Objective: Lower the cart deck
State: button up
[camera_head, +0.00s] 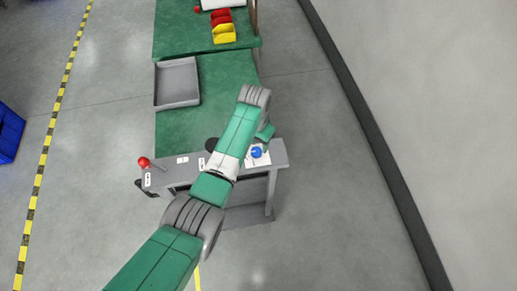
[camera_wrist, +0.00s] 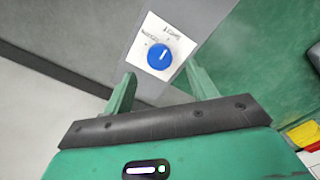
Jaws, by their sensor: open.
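A grey control panel (camera_head: 215,165) runs along the front of a green deck (camera_head: 180,135). A blue knob (camera_head: 256,152) on a white label sits at the panel's right end; a red ball-topped lever (camera_head: 143,162) is at its left end. A black round part (camera_head: 211,144) between them is partly hidden by my arm. In the wrist view the blue knob (camera_wrist: 159,57) has a white pointer mark, and its label text is too small to read surely. My gripper (camera_wrist: 160,78) is open, its two fingers either side of the knob's line and apart from it. In the head view it is mostly hidden.
A grey tray (camera_head: 177,103) lies on the green deck. Beyond it is another green surface (camera_head: 180,42) with red (camera_head: 221,16) and yellow (camera_head: 224,34) bins. A wall with a dark base strip stands right. Blue crates (camera_head: 8,132) are far left; floor between is clear.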

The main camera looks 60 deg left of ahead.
aim_at(256, 151)
notch_tip(256, 151, down, 5)
jog(key=shift+f+b, duration=0.1)
jog(key=shift+b, duration=0.35)
jog(key=c, duration=1)
